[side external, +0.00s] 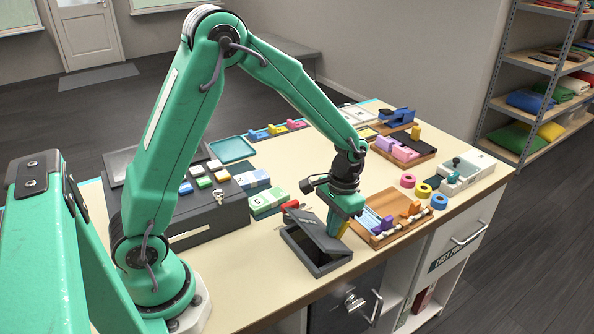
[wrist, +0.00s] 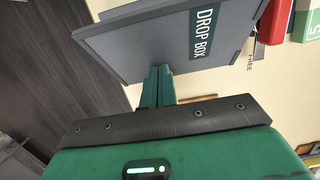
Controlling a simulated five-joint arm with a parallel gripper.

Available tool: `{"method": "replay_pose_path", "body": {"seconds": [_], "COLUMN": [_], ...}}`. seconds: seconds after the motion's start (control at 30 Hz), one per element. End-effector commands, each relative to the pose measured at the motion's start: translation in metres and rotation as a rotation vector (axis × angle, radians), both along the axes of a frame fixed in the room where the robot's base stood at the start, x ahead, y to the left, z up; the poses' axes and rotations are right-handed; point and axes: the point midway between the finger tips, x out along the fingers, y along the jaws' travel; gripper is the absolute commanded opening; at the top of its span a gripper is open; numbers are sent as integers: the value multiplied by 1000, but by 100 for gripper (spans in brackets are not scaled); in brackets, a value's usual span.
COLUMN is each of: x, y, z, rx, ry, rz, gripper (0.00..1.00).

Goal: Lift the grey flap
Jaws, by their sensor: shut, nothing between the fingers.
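The grey flap (side external: 322,232) is the lid of a dark grey box (side external: 316,268) near the table's front edge. It stands partly raised at a tilt, with a dark gap between it and the box rim. In the wrist view the flap (wrist: 150,42) fills the upper middle and carries a "DROP BOX" label. My gripper (side external: 336,226) is shut and empty, pointing down at the flap's right side. In the wrist view its fingertips (wrist: 160,70) meet the flap's edge; whether they press on it I cannot tell.
A red item (side external: 290,205) lies just behind the box. Green and white blocks (side external: 268,202) stand behind-left. A wooden tray (side external: 388,236) with coloured pieces is close on the right. Bare table (side external: 245,262) lies left of the box.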

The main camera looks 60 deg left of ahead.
Motion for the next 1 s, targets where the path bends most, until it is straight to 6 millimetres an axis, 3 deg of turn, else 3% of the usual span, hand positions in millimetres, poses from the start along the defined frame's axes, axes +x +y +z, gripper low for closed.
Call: {"method": "replay_pose_path", "body": {"seconds": [0.03, 1.0], "x": [35, 61], "y": [2, 3], "z": [-4, -4], "rx": [-9, -8], "ry": [-145, -145], "rz": [8, 10], "gripper": [0, 0]}}
